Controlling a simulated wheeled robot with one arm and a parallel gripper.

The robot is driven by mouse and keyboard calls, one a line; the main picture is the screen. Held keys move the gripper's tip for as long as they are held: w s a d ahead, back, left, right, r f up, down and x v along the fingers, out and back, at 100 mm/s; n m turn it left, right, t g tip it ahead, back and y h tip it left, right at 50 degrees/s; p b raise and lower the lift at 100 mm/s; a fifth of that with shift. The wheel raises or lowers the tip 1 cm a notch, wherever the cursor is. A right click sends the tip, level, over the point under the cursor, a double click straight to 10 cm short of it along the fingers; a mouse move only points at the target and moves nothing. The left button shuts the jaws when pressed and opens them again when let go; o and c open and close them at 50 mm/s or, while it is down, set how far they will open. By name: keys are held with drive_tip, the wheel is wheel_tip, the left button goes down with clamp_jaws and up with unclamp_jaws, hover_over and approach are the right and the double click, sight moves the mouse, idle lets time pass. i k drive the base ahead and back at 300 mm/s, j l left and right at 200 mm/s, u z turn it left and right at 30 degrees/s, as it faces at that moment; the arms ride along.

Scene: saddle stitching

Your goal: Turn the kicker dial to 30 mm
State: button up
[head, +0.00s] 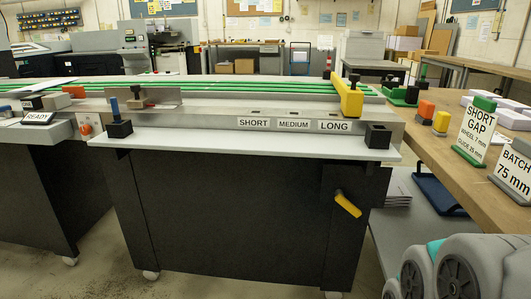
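No dial marked as the kicker dial can be read in the head view. A small round orange knob (86,129) sits on the front panel at the left end of the long machine (200,117); it may be a dial, but its scale and setting are too small to read. A yellow lever (347,203) juts from the dark cabinet at the right and slants down to the right. My gripper is not in view; only grey and teal links of my arm show at the lower right, apart from the machine.
A yellow block (349,97) stands over the machine's right end near SHORT, MEDIUM and LONG labels (294,124). A pale ledge (250,143) runs along the front. Floor at lower left is clear.

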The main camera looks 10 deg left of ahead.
sight(86, 129)
drive_tip(key=u, duration=1.55)
drive_tip(key=j, duration=0.2)
drive_tip(key=i+u, duration=0.05)
